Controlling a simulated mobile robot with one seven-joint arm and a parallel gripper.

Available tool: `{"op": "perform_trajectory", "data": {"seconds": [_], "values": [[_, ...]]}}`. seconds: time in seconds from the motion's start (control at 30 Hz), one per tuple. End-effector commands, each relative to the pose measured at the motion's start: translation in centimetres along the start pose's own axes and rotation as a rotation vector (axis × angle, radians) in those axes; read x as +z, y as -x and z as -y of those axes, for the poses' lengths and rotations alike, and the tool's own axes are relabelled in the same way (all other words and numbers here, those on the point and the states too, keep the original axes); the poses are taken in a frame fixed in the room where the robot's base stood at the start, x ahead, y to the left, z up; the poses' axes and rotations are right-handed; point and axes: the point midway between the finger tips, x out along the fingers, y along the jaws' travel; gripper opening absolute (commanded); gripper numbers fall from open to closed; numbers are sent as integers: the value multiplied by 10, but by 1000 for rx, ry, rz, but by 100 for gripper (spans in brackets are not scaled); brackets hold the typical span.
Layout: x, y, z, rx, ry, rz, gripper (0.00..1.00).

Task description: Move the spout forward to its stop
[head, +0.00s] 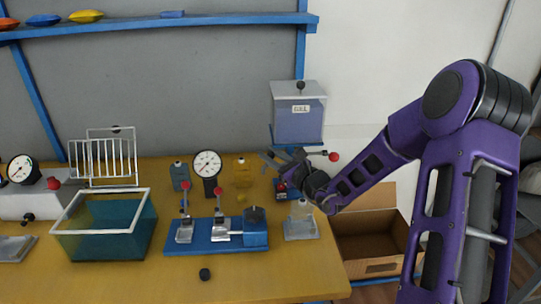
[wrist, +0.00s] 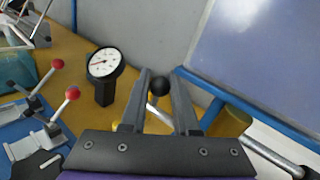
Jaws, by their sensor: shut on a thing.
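The gel tank (head: 298,120), a clear box labelled GEL, stands in a blue frame at the back right; it also shows large at upper right in the wrist view (wrist: 265,55). My gripper (head: 270,162) is just below the tank's front left. In the wrist view, my gripper (wrist: 160,85) is shut on a black ball knob (wrist: 159,85) between its fingertips. I take this knob to be the spout's handle; the spout itself is mostly hidden by my fingers and palm. A pale metal rod (wrist: 272,155) runs at lower right, and I cannot tell whether it is the spout.
A red-knobbed lever (head: 333,156) sticks out right of my gripper. A round dial gauge (head: 207,164) stands to the left. An open carton (head: 370,245) is at right.

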Motion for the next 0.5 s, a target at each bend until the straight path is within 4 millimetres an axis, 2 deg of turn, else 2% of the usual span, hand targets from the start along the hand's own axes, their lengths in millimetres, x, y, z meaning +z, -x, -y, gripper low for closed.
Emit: {"op": "perform_trajectory", "data": {"seconds": [0.27,0.5], "values": [[0,1,0,7,0,1,0],[3,8,-3,120,1,26,0]]}}
